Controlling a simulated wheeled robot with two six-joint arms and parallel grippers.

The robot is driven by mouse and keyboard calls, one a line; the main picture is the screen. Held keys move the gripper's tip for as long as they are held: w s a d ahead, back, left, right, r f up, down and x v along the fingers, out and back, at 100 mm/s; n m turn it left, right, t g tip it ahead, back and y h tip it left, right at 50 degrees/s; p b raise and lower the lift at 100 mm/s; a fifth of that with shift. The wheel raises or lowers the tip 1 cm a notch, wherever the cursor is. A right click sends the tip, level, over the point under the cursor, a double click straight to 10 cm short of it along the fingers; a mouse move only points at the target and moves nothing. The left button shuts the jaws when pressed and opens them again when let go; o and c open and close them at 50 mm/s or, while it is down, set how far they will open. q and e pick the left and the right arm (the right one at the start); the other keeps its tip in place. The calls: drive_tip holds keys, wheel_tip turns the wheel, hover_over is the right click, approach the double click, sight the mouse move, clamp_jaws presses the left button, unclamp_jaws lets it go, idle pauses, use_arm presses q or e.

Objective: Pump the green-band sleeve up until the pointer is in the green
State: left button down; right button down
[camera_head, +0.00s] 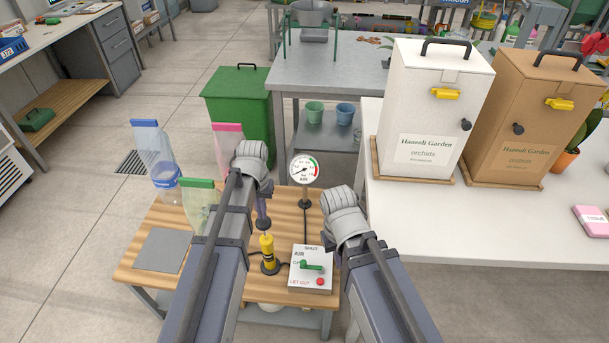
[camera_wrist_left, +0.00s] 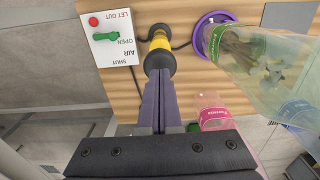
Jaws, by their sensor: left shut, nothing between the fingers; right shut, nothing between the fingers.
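The green-band sleeve (camera_head: 198,207) stands at the left of the wooden bench top, partly behind my left arm; its clear body (camera_wrist_left: 275,65) shows in the left wrist view. The yellow hand pump (camera_head: 267,252) stands upright right of it; in the left wrist view the pump (camera_wrist_left: 159,52) is at my fingertips. My left gripper (camera_head: 263,222) is shut and empty just above the pump; contact is unclear. The gauge (camera_head: 304,170) has its pointer toward the left, away from the green arc at right.
An air box (camera_head: 311,280) with a green lever and red button sits right of the pump; the lever lies sideways by OPEN. Blue-band (camera_head: 152,152) and pink-band (camera_head: 228,145) sleeves stand behind. A grey plate (camera_head: 162,250) lies at left. A white table (camera_head: 480,225) is at right.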

sight(264, 227)
use_arm(q)
drive_tip(key=shift+f, duration=0.15)
drive_tip(key=shift+f+b, duration=3.75)
drive_tip(key=shift+b, duration=0.1)
wheel_tip(264, 227, up, 8)
drive_tip(key=p, duration=0.8)
drive_tip(key=shift+f, duration=0.1)
drive_tip(key=shift+f, duration=0.1)
drive_tip(key=shift+f+b, duration=3.8)
drive_tip(key=shift+b, duration=0.2)
wheel_tip(264, 227, up, 8)
drive_tip(key=p, duration=0.8)
drive_tip(key=shift+f, duration=0.1)
drive_tip(key=shift+f, duration=0.1)
